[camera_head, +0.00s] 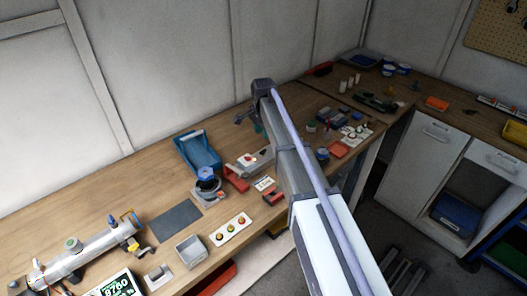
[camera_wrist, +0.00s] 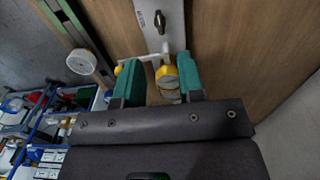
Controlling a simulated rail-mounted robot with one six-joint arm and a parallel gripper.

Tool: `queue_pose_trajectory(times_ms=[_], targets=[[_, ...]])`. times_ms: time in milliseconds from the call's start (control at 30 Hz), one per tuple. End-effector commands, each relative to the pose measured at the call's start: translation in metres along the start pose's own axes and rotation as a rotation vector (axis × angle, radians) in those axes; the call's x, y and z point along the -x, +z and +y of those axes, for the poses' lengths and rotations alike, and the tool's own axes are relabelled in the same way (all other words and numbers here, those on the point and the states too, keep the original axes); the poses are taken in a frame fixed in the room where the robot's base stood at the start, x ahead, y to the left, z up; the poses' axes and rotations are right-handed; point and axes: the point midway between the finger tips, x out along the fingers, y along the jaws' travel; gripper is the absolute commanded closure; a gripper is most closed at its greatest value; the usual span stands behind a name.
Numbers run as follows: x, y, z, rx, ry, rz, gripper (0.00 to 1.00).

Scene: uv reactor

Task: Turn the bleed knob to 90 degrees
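My gripper (camera_wrist: 158,82) shows two green finger pads set apart in the wrist view, with nothing clearly held. A yellow round part (camera_wrist: 167,77) shows between the pads, beyond or near the tips; contact cannot be told. I cannot tell which part is the bleed knob.
A blue tray (camera_head: 197,153), a grey mat (camera_head: 175,219), a grey bin (camera_head: 191,249) and a white panel with several buttons (camera_head: 230,229) occupy the wooden bench. Small items crowd the bench right of my arm.

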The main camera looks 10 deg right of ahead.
Motion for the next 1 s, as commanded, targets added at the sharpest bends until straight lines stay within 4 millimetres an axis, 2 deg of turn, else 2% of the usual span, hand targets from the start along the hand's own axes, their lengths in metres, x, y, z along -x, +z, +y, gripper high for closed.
queue_pose_trajectory(times_ms=[33,100,200,333,433,667,1000], targets=[[-0.021,0.0,0.0,0.001,0.0,0.0,0.65],[-0.039,0.0,0.0,0.001,0.0,0.0,0.65],[-0.064,0.0,0.0,0.001,0.0,0.0,0.65],[-0.086,0.0,0.0,0.002,0.0,0.0,0.65],[-0.092,0.0,0.0,0.002,0.0,0.0,0.65],[-0.089,0.0,0.0,0.002,0.0,0.0,0.65],[-0.089,0.0,0.0,0.002,0.0,0.0,0.96]])
